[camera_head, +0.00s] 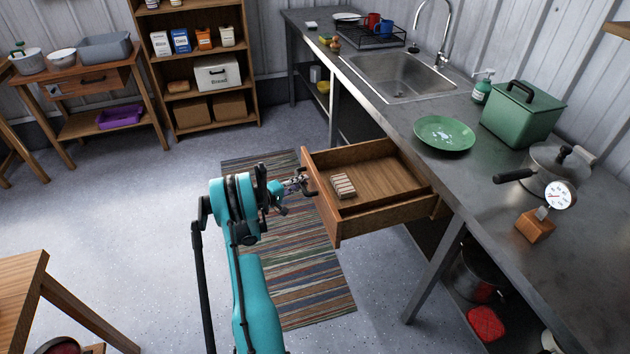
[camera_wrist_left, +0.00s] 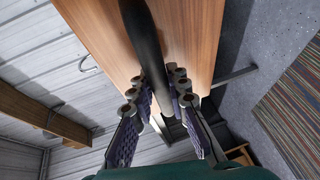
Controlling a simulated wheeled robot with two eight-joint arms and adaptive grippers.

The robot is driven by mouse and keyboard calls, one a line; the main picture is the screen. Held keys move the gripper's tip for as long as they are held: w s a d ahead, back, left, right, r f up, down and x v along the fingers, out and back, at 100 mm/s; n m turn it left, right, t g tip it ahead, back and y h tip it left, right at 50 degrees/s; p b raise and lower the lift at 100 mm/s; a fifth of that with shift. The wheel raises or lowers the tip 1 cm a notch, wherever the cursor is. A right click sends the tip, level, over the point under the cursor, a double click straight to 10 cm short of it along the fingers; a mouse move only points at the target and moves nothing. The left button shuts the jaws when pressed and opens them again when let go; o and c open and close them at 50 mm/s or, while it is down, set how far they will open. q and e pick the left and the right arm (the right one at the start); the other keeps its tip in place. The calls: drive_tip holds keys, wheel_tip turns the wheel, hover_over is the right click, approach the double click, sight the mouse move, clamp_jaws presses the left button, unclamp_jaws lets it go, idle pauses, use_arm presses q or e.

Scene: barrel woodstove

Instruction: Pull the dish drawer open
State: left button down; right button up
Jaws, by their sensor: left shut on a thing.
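The wooden dish drawer (camera_head: 385,184) stands well out from under the metal counter in the head view. A small striped block-like item (camera_head: 343,186) lies inside it near the front; the rest of its floor is bare. My left gripper (camera_head: 300,184) is at the drawer's front and shut on its dark handle (camera_head: 309,186). In the left wrist view the dark handle (camera_wrist_left: 147,45) runs between the two fingers of the left gripper (camera_wrist_left: 160,100), in front of the wooden drawer front (camera_wrist_left: 190,40). My right gripper is not in view.
The metal counter (camera_head: 407,125) carries a green plate (camera_head: 444,133), a green box (camera_head: 522,110), a pot (camera_head: 556,165) and a dial gauge on a wooden block. A striped rug (camera_head: 300,270) lies under the drawer. A wooden table corner (camera_head: 20,285) is at the lower left. Open floor lies left of my arm.

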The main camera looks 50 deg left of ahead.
use_arm(q)
drive_tip(key=shift+s+a, duration=0.25)
drive_tip(key=shift+s, duration=0.55)
drive_tip(key=c, duration=1.4)
unclamp_jaws()
drive_tip(key=shift+c, duration=0.2)
drive_tip(key=s+r, duration=0.2)
drive_tip(key=s, duration=0.9)
drive_tip(key=shift+s, duration=0.4)
